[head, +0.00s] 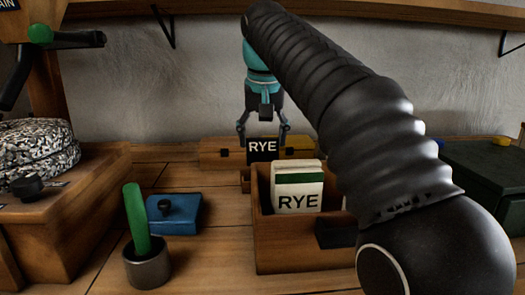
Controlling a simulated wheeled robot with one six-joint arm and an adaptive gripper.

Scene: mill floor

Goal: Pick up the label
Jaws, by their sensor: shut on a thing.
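The label is a small black plate reading RYE (262,149) in white letters. It is upright in the head view, near the middle. My gripper (263,133) comes down from above with its fingers on either side of the label, and it is shut on it. Behind the label is a low wooden block or box (222,152). Whether the label's lower edge touches anything is hard to tell.
A wooden box (285,255) in front holds a white and green packet marked RYE (298,188). A blue box (174,214) and a metal cup (147,264) with a green handle stand left. A millstone (38,145) sits far left, a dark green case (485,170) right.

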